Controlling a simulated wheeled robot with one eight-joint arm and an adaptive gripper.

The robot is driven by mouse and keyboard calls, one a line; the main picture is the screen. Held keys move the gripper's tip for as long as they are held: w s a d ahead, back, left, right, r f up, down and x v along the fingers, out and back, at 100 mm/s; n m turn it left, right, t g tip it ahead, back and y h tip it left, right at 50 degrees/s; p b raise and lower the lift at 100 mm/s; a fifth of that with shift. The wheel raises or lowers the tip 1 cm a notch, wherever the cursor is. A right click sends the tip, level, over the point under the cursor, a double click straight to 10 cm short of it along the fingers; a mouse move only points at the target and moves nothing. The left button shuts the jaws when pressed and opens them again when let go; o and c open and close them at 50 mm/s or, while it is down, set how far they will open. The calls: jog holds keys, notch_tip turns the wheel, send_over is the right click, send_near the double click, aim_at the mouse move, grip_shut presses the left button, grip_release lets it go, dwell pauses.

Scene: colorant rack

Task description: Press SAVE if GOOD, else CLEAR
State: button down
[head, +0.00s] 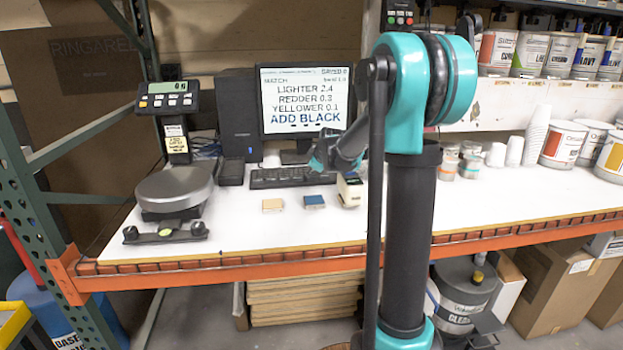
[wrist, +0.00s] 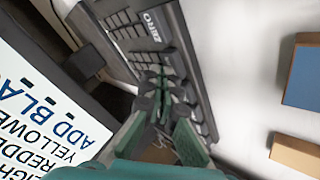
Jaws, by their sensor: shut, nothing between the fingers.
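The monitor (head: 305,128) reads "LIGHTER 2.4, REDDER 0.3, YELLOWER 0.1, ADD BLACK", with a small "SAVED 0" at its top right. No "GOOD" is legible on it. It also shows tilted in the wrist view (wrist: 40,115). The dark keyboard (head: 275,178) lies on the bench below it; in the wrist view (wrist: 190,75) one wide key is labelled "ZERO". SAVE and CLEAR labels are not readable. My gripper (head: 320,162) is shut and empty over the keyboard's right part. In the wrist view its fingertips (wrist: 160,82) overlap the keys; contact cannot be told.
A tan block (head: 272,205), a blue-topped block (head: 314,201) and a small cream device (head: 350,190) lie in front of the keyboard. A scale (head: 174,190) with a display stands left. Paint cans (head: 564,143) and cups stand right. The front of the bench is clear.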

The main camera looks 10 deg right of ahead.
aim_at(312, 178)
jog(key=shift+f, duration=0.2)
dwell(0.5)
jog(key=shift+r, duration=0.75)
jog(key=shift+r, duration=2.5)
